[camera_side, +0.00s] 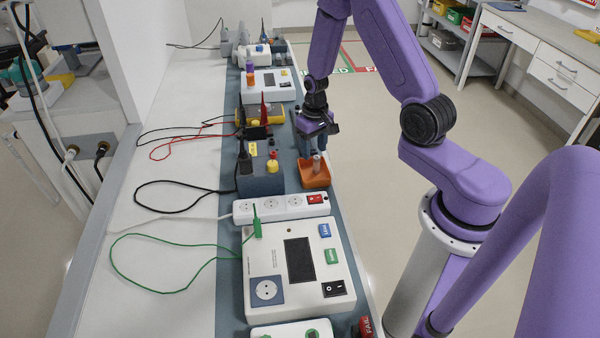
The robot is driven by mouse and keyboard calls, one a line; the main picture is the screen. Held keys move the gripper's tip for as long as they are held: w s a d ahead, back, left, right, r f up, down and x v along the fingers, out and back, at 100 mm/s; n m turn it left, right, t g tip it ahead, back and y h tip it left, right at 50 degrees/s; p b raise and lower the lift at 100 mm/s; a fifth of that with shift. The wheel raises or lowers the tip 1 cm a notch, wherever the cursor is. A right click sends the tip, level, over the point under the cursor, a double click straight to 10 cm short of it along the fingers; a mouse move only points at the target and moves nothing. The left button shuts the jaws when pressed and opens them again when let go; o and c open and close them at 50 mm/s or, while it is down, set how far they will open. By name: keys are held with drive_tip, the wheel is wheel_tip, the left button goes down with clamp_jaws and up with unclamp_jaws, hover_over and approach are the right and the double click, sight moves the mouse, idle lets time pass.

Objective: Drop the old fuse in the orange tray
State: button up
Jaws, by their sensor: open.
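The orange tray (315,181) is a small shallow box on the blue-grey strip of the bench, right of a dark blue-grey box. A small pale cylinder, which looks like the old fuse (317,164), stands roughly upright at the tray, its lower end inside the tray's outline. I cannot tell whether it rests on the tray floor or is still falling. My gripper (315,148) is open just above and behind the tray, pointing down. The fingers are small and dark here, and the gap between them is hard to see.
A white power strip (282,207) with a red switch lies in front of the tray. The dark blue-grey box (262,178) with a yellow knob is close on the left. A white tester (296,268) stands nearer the camera. Black, red and green cables loop over the left bench.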

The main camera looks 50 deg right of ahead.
wheel_tip(320, 180, up, 12)
drive_tip(key=shift+r, duration=0.2)
idle(0.4)
drive_tip(key=s+a+r+n, duration=0.3)
drive_tip(key=s+a+n, duration=0.1)
drive_tip(key=a, duration=0.3)
drive_tip(key=s+a+r+n, duration=0.2)
drive_tip(key=s+a+n, duration=0.25)
drive_tip(key=a, duration=0.25)
drive_tip(key=s+a+r+n, duration=0.1)
drive_tip(key=s+n, duration=0.2)
drive_tip(key=s, duration=0.5)
drive_tip(key=s+a+r+n, duration=0.2)
drive_tip(key=s+n, duration=0.2)
drive_tip(key=s, duration=0.5)
